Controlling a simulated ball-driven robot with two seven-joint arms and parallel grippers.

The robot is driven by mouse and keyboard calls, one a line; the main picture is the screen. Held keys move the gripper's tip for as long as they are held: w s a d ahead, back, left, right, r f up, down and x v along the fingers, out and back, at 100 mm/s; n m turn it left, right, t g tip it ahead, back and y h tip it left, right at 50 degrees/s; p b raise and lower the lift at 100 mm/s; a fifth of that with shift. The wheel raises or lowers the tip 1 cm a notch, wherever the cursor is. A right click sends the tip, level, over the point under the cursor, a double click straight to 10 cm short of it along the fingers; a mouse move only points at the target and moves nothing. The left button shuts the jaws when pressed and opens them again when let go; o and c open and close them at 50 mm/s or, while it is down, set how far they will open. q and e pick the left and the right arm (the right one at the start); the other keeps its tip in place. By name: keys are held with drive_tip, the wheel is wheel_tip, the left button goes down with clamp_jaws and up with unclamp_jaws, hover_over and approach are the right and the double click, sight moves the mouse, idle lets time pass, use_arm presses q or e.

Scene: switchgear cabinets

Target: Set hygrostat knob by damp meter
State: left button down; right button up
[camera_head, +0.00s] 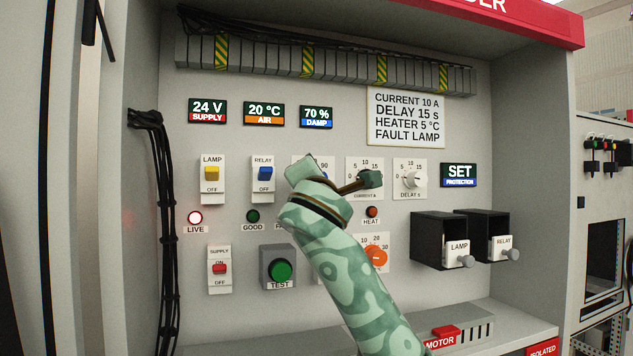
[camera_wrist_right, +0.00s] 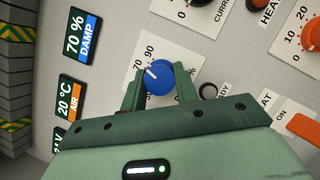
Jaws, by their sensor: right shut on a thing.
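The blue hygrostat knob (camera_wrist_right: 158,77) sits on a white scale plate (camera_wrist_right: 178,47) with the numbers 70 and 90 visible. Its white mark points toward the 70 side. My right gripper (camera_wrist_right: 158,82) is shut on the knob, one finger on each side. In the head view my right gripper and wrist (camera_head: 312,185) cover most of the knob and its plate. The damp meter (camera_head: 316,117) reads 70 %; it also shows in the wrist view (camera_wrist_right: 82,35). My left gripper is not in view.
The black current knob (camera_head: 369,179) lies close right of my gripper, with the white delay knob (camera_head: 413,179) beyond it. The orange heater knob (camera_head: 376,257) is below. Two black lamp and relay drawers (camera_head: 440,228) stick out at right. Black cables (camera_head: 165,220) hang at left.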

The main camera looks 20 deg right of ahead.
drive_tip(key=o, duration=1)
drive_tip(key=shift+s+d, duration=0.1)
drive_tip(key=b+v, duration=0.7)
drive_tip(key=v, duration=0.9)
drive_tip(key=shift+s+b, duration=0.2)
drive_tip(key=shift+b, duration=0.2)
drive_tip(key=shift+f, duration=0.1)
